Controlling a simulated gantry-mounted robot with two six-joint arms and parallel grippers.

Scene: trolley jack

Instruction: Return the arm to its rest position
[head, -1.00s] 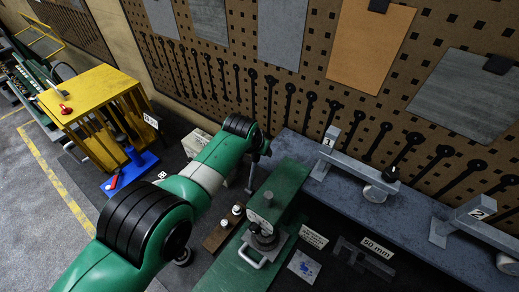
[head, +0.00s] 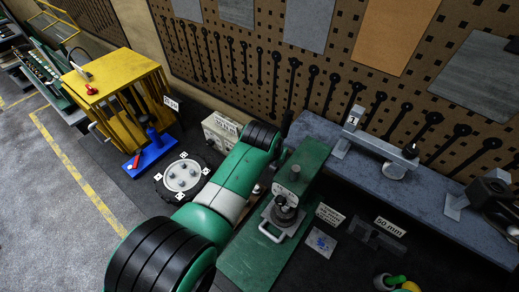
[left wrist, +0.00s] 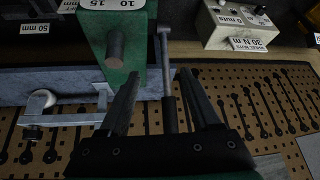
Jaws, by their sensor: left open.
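My left arm, green with black joint rings, reaches in from the bottom of the head view over the bench area. Its gripper is mostly hidden there behind the arm. In the left wrist view my left gripper (left wrist: 159,74) is open, its two dark fingers apart. A grey rod (left wrist: 168,103) shows between and beyond the fingers; I see no contact with it. A green plate (left wrist: 118,75) with a round post lies just past the left finger. In the head view a green plate (head: 245,262) carries a round fixture with a metal handle (head: 271,226).
A yellow slatted cabinet (head: 118,87), a blue stand (head: 152,158) and a round white plate (head: 182,176) stand left of the arm. A grey bench (head: 330,132) runs along the pegboard (head: 300,45). A dark shape, possibly my right gripper, covers part of station 2. Floor at left is clear.

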